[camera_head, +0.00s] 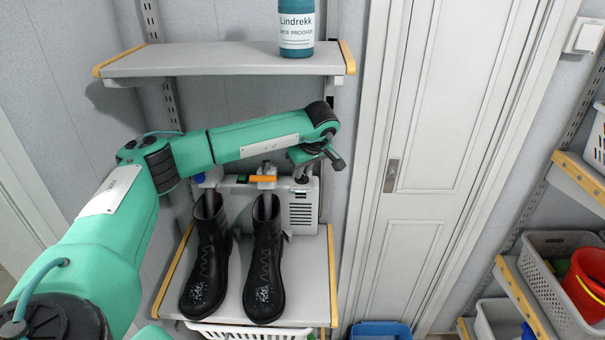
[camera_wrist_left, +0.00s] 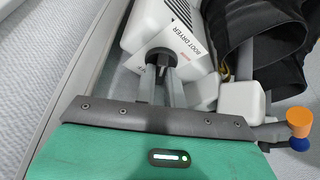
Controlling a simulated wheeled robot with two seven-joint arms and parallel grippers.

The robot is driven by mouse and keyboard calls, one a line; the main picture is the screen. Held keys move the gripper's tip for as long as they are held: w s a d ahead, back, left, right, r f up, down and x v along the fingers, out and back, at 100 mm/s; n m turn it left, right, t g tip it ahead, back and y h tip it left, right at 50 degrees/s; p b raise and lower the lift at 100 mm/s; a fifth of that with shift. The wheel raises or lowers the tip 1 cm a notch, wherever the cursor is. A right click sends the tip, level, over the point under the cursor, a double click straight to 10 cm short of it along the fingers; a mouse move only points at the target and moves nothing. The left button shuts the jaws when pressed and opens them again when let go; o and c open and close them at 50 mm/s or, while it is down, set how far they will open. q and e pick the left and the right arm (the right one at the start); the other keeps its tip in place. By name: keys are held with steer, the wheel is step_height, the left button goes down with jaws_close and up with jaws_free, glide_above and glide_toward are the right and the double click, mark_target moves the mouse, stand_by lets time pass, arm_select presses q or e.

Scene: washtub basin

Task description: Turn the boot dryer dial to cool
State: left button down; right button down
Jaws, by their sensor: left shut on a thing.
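The white boot dryer (camera_head: 303,212) stands on the lower shelf, behind and right of two black boots. In the left wrist view its body (camera_wrist_left: 186,42) carries the printed words "BOOT DRYER". The black dial (camera_wrist_left: 160,56) is on that face, between my finger ends. My left gripper (camera_head: 303,177) is at the dryer's top right, and in the left wrist view its fingers (camera_wrist_left: 160,72) are shut on the dial. The dial's pointer and markings are too small or covered to read. My right gripper is in neither view.
The black boots (camera_head: 209,262) (camera_head: 265,262) sit on the dryer's tubes on the lower shelf (camera_head: 302,300). An upper shelf (camera_head: 225,61) with a teal bottle (camera_head: 297,28) is above my arm. A white door (camera_head: 430,150) stands right, with baskets (camera_head: 562,282) beyond.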

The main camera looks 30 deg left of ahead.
arm_select(q)
steer(key=shift+w+r+n+g, duration=0.1)
steer(key=shift+n+g, duration=0.2)
steer(key=shift+n, duration=0.5)
steer(key=c, duration=1.5)
jaws_free()
steer(key=shift+b, duration=0.35)
